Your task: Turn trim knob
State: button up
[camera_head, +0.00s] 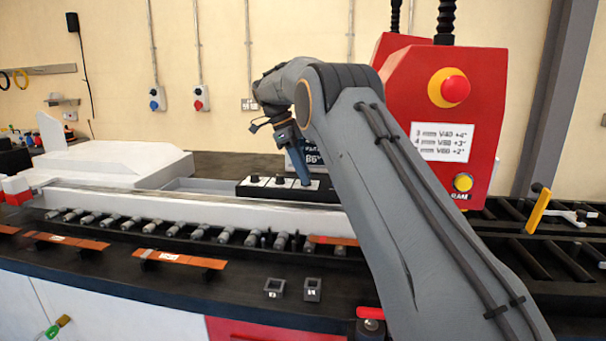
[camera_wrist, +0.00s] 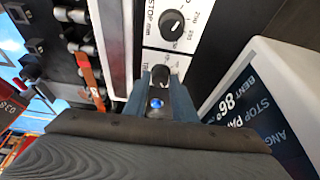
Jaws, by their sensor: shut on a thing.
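The control panel (camera_head: 262,191) is a long black box with a white label strip and a row of black knobs. My gripper (camera_head: 304,183) reaches down onto its right end. In the wrist view my gripper's two blue-grey fingers (camera_wrist: 160,78) are shut on a dark knob (camera_wrist: 159,73), the trim knob, on the white label strip. The fingers partly hide it and its label, so its pointer cannot be read. Another black knob (camera_wrist: 172,24), with a white pointer line and a "STOP mm" scale, sits beside it, clear of the fingers.
A display (camera_wrist: 262,100) reading "BENT 86" stands close beside my fingers. The red machine housing (camera_head: 440,110) with a red emergency button (camera_head: 455,90) rises at right. Copper bars (camera_head: 180,259) lie along the black bench. A yellow handle (camera_head: 538,211) stands at far right.

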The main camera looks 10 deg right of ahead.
jog(key=m, duration=0.2)
jog(key=m+g+y, duration=0.1)
jog(key=m, duration=0.2)
jog(key=shift+w, duration=0.2)
jog(key=shift+c, duration=0.2)
jog(key=shift+f+g, duration=0.1)
jog(key=shift+g, duration=0.2)
jog(key=o, duration=1.1)
jog(key=shift+d, duration=0.15)
jog(key=shift+c, duration=0.2)
